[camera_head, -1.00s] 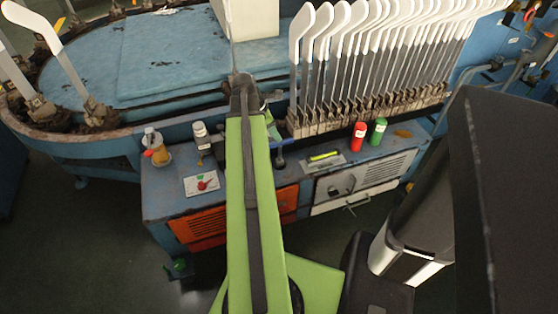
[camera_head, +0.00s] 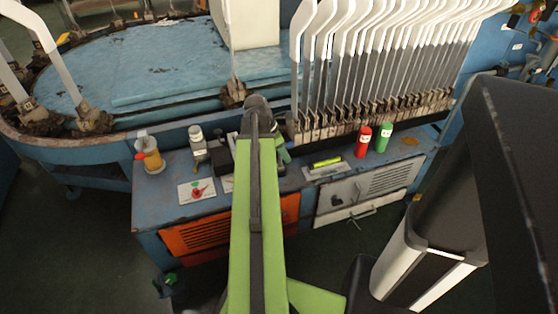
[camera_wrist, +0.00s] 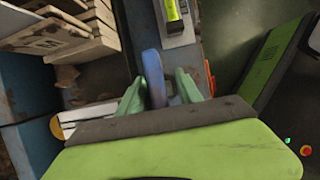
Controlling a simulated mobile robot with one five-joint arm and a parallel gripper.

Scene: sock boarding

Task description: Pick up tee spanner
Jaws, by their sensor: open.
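The tee spanner (camera_wrist: 153,66) shows in the wrist view as a rounded blue bar, seen end-on or foreshortened, so its full shape is hard to tell. My gripper (camera_wrist: 160,90) is open, with one green finger on each side of the blue bar. The bar's lower part runs down between the fingers; I cannot tell whether either finger touches it. In the head view my gripper (camera_head: 281,150) is at the bench top below the left end of the board row, mostly hidden by my green arm. The spanner is hidden there behind my arm and gripper.
On the bench (camera_head: 225,208) are a yellow marker on a plate (camera_head: 327,162), a red can (camera_head: 363,141), a green can (camera_head: 383,137), a white-capped bottle (camera_head: 197,138) and an amber jar (camera_head: 150,155). White-topped boards (camera_head: 375,70) stand in a row behind.

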